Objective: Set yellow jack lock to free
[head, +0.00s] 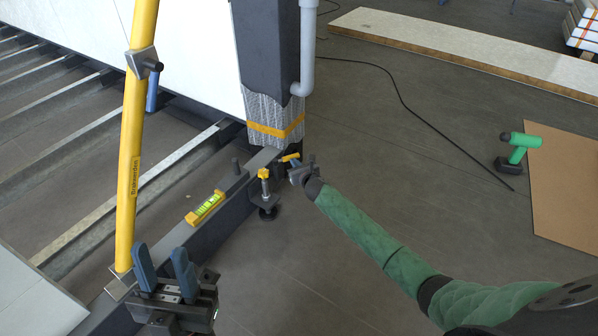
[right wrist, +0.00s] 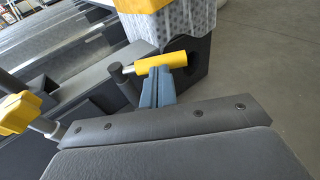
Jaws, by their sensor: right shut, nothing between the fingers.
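A small lever with a yellow grip (head: 290,157), which looks like the jack lock, sits at the beam's end by the foot of the dark post. In the right wrist view its yellow grip (right wrist: 168,61) lies roughly sideways, with a bare metal rod on its left. My right gripper (head: 297,170) is shut and empty. Its blue fingertips (right wrist: 158,84) are right at the grip's underside; I cannot tell whether they touch. A jack screw with a yellow knob (head: 264,173) stands to the left. My left gripper (head: 163,262) is open and empty, at lower left.
A yellow prop (head: 132,150) rises beside my left gripper. A yellow spirit level (head: 206,207) lies on the dark beam (head: 225,205). The post (head: 268,50) has a grey wrap with an orange strap. A green drill (head: 520,147) lies at right. The floor between is mostly clear.

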